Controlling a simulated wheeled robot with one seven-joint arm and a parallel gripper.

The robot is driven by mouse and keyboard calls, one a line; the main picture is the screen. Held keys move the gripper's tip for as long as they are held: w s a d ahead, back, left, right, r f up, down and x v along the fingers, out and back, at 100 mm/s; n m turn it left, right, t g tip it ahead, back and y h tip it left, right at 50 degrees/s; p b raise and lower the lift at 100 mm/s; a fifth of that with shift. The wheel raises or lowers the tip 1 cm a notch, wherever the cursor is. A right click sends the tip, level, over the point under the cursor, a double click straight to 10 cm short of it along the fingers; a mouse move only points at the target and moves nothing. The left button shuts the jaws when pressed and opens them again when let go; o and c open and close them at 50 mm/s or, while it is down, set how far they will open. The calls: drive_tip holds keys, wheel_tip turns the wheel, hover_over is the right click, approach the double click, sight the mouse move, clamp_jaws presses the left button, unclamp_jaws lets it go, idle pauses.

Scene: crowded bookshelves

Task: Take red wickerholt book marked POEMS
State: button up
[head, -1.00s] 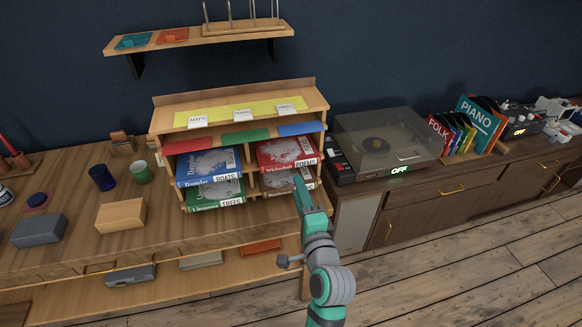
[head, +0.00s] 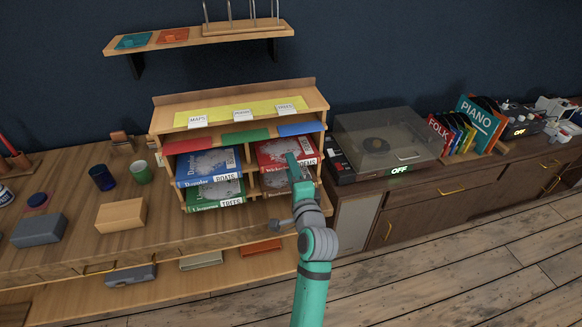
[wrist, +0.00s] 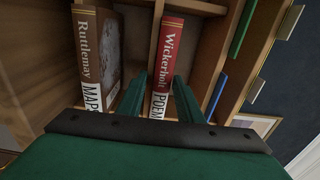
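The red Wickerholt book (head: 272,152) lies flat in the upper right compartment of the small shelf unit, spine outward. In the wrist view its red spine (wrist: 168,48) shows "Wickerholt" and a white label reading POEM, the rest cut off. My gripper (head: 294,162) is in front of this compartment. In the wrist view my gripper (wrist: 160,84) is open, with one green finger on each side of the book's spine. I cannot tell whether the fingers touch it. My gripper hides part of the book in the head view.
A brown Ruttlemay book (wrist: 88,60) marked MAPS lies in the compartment below. A blue BOATS book (head: 206,168) and a green TREES book (head: 214,195) fill the left compartments. Wooden dividers stand close around the red book. A record player (head: 385,145) stands to the right.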

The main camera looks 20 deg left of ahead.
drive_tip(key=shift+c, duration=0.6)
drive_tip(key=shift+f, duration=0.1)
clamp_jaws()
drive_tip(key=shift+r, duration=1.35)
drive_tip(key=shift+r, duration=0.1)
drive_tip(key=s+d+r, duration=0.5)
drive_tip(key=s+d, duration=0.2)
drive_tip(key=s, duration=0.4)
drive_tip(key=shift+s+d, duration=0.25)
drive_tip(key=shift+s, duration=0.1)
